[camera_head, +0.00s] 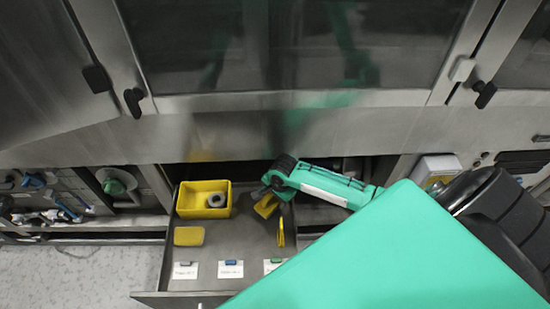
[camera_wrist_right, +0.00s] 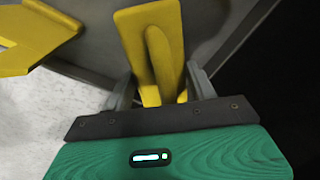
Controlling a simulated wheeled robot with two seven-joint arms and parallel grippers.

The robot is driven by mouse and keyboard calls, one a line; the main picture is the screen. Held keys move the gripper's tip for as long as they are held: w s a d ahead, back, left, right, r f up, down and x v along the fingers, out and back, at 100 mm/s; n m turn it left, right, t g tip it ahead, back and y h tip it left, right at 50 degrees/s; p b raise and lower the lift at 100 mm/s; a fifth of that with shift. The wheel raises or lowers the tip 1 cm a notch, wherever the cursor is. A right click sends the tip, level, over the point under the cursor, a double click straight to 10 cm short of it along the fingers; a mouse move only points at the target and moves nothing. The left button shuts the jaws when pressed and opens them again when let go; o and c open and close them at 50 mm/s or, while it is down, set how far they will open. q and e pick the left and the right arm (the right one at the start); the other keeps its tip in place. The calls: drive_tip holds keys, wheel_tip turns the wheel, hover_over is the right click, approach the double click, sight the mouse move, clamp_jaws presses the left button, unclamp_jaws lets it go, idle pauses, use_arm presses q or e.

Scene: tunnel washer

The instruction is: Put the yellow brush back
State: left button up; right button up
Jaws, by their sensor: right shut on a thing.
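My right gripper (camera_head: 270,190) is over the back right part of an open drawer. It is shut on the yellow brush (camera_head: 266,206), which hangs below it in the head view. In the right wrist view the brush (camera_wrist_right: 155,45) stands out between the two grey fingers, its flat broad end away from the palm. Whether the brush touches the drawer floor I cannot tell. My left gripper is not in view.
The drawer (camera_head: 225,255) holds a yellow bin (camera_head: 190,207) with a grey ring, a flat yellow pad (camera_head: 189,236), another upright yellow piece (camera_head: 281,233) and several small labelled cards at the front. Another yellow piece (camera_wrist_right: 35,42) shows left in the wrist view. Steel cabinet (camera_head: 300,125) stands behind.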

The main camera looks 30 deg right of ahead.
drive_tip(key=shift+f, duration=0.7)
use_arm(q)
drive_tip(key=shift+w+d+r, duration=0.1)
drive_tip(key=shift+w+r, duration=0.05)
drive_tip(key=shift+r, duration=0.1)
use_arm(e)
drive_tip(key=o, duration=0.9)
drive_tip(key=shift+f, duration=0.1)
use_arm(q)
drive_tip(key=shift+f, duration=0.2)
use_arm(e)
drive_tip(key=shift+o, duration=0.2)
drive_tip(key=shift+r, duration=0.6)
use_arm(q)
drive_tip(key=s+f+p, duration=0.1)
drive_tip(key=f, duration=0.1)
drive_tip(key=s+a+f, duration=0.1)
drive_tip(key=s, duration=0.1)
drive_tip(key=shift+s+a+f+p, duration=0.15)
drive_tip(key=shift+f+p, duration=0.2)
use_arm(e)
wheel_tip(320, 180, up, 11)
drive_tip(key=s, duration=0.2)
drive_tip(key=shift+d, duration=0.25)
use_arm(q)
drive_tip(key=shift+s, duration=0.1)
use_arm(e)
drive_tip(key=shift+s+f, duration=0.1)
drive_tip(key=shift+s, duration=0.05)
